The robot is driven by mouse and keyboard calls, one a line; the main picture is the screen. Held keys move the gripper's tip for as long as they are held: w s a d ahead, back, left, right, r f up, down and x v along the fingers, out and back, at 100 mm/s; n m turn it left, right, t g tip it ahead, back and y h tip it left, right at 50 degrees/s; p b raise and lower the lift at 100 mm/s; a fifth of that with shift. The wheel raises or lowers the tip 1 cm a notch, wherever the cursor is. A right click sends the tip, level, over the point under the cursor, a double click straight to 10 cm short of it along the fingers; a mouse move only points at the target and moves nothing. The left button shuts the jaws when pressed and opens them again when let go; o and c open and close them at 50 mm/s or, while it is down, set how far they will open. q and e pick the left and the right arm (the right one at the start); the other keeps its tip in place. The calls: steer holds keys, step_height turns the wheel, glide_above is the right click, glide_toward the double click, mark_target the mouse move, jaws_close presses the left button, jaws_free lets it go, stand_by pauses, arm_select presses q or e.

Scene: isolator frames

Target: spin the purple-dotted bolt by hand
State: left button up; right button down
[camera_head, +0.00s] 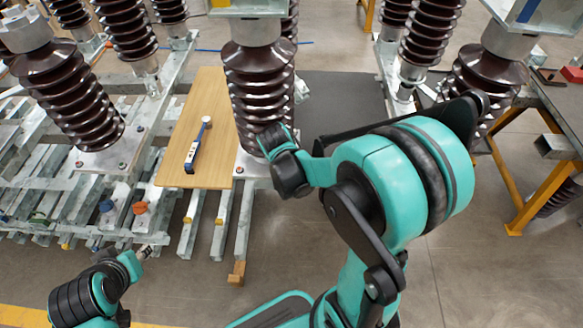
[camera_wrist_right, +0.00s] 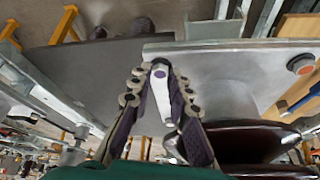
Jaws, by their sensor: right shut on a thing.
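In the right wrist view, the purple-dotted bolt (camera_wrist_right: 160,74) sits near the corner of a grey metal plate (camera_wrist_right: 215,75). My right gripper (camera_wrist_right: 160,82) has one finger on each side of it and is shut on it. A bright metal bar-like part extends below the dot between the fingers. In the head view my right arm reaches to the foot of the middle brown insulator, and its fingers and the bolt are hidden there. My left gripper (camera_head: 144,253) is small at the lower left, away from the frame; its opening is unclear.
An orange-dotted bolt (camera_wrist_right: 301,64) sits on the same plate. A ribbed brown insulator (camera_head: 258,85) rises above the right hand's place. A blue-handled tool (camera_head: 193,155) lies on a wooden board (camera_head: 208,105). A yellow-legged table (camera_head: 520,215) stands at the right. Floor is clear at centre right.

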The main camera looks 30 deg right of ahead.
steer(key=shift+m, duration=0.6)
steer(key=c, duration=1.4)
jaws_free()
steer(key=v, duration=1.2)
steer(key=shift+w+a, duration=0.1)
steer(key=shift+w, duration=0.15)
